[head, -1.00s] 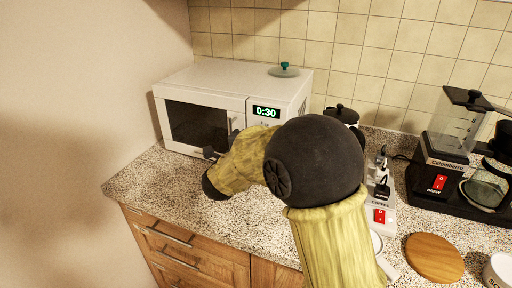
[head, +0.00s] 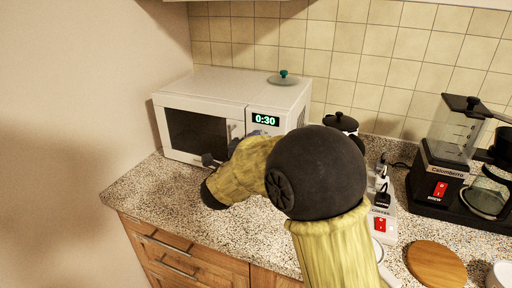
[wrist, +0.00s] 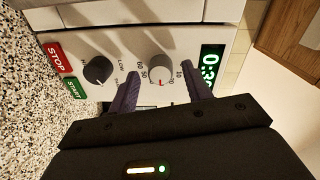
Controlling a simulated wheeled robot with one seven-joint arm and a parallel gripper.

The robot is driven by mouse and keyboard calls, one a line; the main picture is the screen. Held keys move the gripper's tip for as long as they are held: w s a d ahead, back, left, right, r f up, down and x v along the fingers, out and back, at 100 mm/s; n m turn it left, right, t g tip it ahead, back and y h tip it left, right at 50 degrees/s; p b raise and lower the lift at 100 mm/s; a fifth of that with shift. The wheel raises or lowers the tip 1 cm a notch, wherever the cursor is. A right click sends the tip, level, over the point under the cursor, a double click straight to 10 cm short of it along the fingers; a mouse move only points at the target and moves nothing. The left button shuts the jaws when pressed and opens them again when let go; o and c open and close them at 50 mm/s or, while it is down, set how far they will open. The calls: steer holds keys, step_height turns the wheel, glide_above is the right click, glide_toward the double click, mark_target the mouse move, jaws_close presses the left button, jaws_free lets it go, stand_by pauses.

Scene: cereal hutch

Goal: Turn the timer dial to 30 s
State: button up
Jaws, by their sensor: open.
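The white microwave (head: 225,87) stands against the tiled wall, and its green display (head: 265,120) reads 0:30. In the wrist view the panel is turned sideways. The grey timer dial (wrist: 160,66) has a red mark on its rim, with numbers such as 10, 50 and 60 around it. My gripper (wrist: 160,73) is open, with its purple fingers on either side of the timer dial. I see gaps between the fingers and the dial. In the head view my arm hides the dial and most of the gripper.
A dark second dial (wrist: 97,69) sits beside the timer dial, near the red STOP button (wrist: 60,57) and green START button (wrist: 75,88). A glass lid (head: 283,78) lies on the microwave. A coffee maker (head: 447,170) and a round wooden board (head: 435,263) are at right.

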steer(key=b+v, duration=0.1)
steer(key=v, duration=1.6)
steer(key=shift+b, duration=0.35)
steer(key=shift+s+f, duration=0.1)
